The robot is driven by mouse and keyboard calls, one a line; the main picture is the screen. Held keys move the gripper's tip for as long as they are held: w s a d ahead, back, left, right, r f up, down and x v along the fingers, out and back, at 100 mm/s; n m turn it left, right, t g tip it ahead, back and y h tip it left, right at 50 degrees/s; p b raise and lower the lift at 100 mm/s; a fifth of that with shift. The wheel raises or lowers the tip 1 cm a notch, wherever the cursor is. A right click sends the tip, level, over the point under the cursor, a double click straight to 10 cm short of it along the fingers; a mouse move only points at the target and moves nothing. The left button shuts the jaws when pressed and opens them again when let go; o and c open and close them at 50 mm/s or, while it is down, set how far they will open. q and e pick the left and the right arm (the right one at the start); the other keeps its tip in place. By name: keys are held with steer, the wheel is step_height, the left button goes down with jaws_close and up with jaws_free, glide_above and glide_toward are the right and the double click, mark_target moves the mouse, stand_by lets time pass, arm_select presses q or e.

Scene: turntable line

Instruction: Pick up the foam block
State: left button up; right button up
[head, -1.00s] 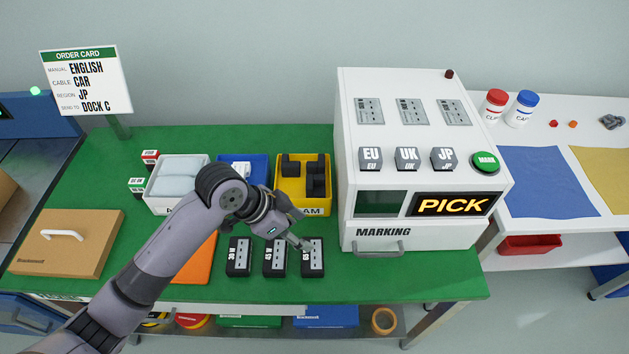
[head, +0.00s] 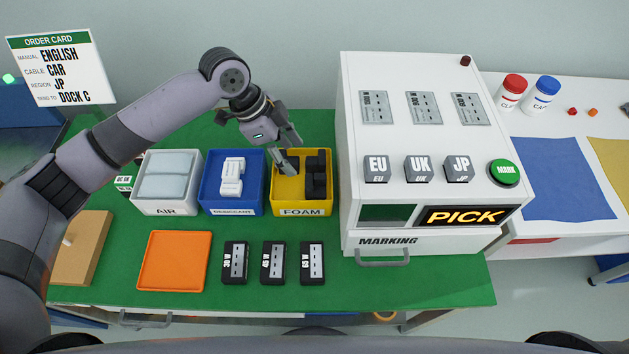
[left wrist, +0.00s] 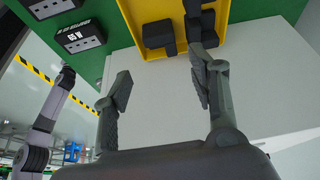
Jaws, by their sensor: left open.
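The yellow foam bin (head: 299,212) stands on the green table beside the white marking machine. Dark foam blocks (head: 316,177) are inside it, mostly along its right side. My left gripper (head: 291,157) is open, over the bin's left and back part, with fingers pointing down. In the left wrist view the open fingers (left wrist: 163,90) show with nothing between them. A foam block (left wrist: 158,35) in the yellow bin (left wrist: 145,10) shows beyond the fingertips, and more blocks (left wrist: 199,20) lie to its right. My right gripper is not in view.
The marking machine (head: 425,242) rises just right of the bin. A blue desiccant bin (head: 232,209) and a white air bin (head: 165,210) stand to the left. Three black power bricks (head: 272,263) and an orange tray (head: 172,262) lie in front.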

arm_select(q)
glide_above(309, 181)
steer(key=a, duration=0.2)
step_height(309, 181, down, 4)
step_height(309, 181, down, 2)
steer(key=shift+d+p, duration=0.1)
steer(key=shift+p, duration=0.6)
steer(key=p+x, duration=0.1)
steer(key=x, duration=0.2)
steer(key=shift+s+f, duration=0.1)
steer(key=shift+f, duration=0.25)
steer(key=shift+d+f, duration=0.2)
steer(key=shift+f, duration=0.15)
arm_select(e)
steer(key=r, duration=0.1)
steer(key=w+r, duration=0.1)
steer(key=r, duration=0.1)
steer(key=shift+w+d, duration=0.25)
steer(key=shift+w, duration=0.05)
arm_select(q)
steer(key=c, duration=0.5)
steer(key=shift+r, duration=0.1)
